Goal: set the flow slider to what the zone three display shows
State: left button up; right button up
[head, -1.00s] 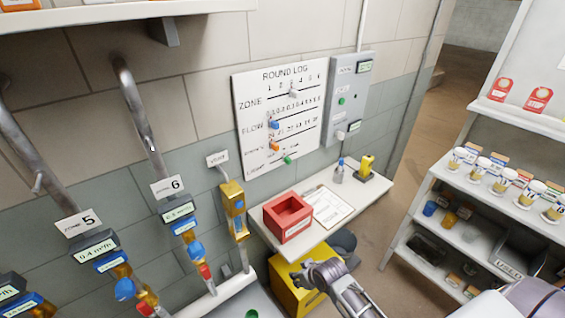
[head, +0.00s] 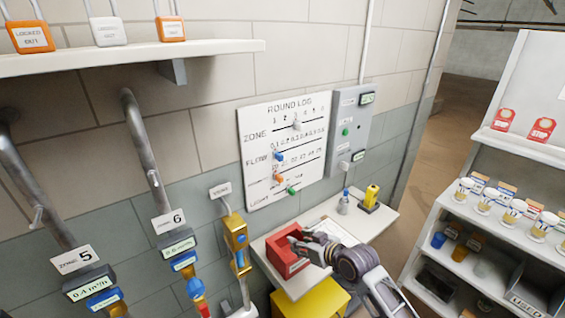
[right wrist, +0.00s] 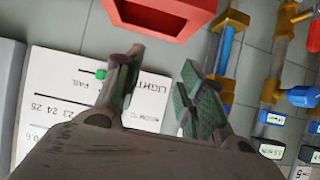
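The flow slider is a blue knob (head: 279,156) on the FLOW row of the white ROUND LOG board (head: 262,188) on the wall. It sits toward the row's left end. The white zone slider (head: 296,124) is above it. My right gripper (head: 298,246) is over the small table, in front of and below the board. In the right wrist view its two fingers (right wrist: 162,72) are apart with nothing between them. That view shows the board's lower part upside down. No zone three display is visible; only the zone 5 display (head: 90,283) and zone 6 display (head: 177,248) show. My left gripper is out of view.
An orange slider (head: 279,178) and a green slider (head: 293,190) sit below the flow slider. A red box (head: 277,251) stands on the table beside my gripper. A grey panel (head: 348,118) is right of the board. Pipes with valves stand left; shelves stand right.

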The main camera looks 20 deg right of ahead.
aim_at(281, 161)
jog(key=w+d+r+t+y, duration=0.1)
jog(key=w+d+r+t, duration=0.1)
jog(key=r, duration=0.7)
jog(key=w+d+r+t, duration=0.2)
jog(key=w+r, duration=0.3)
jog(key=r, duration=0.4)
jog(key=shift+w+t+y, duration=0.25)
jog(key=shift+t+y, duration=0.15)
jog(key=shift+t, duration=0.4)
jog(key=shift+w, duration=0.1)
jog(key=shift+p+x, duration=1.55)
jog(key=shift+x, duration=5.25)
jog(key=shift+a+f, duration=0.1)
grip_shut()
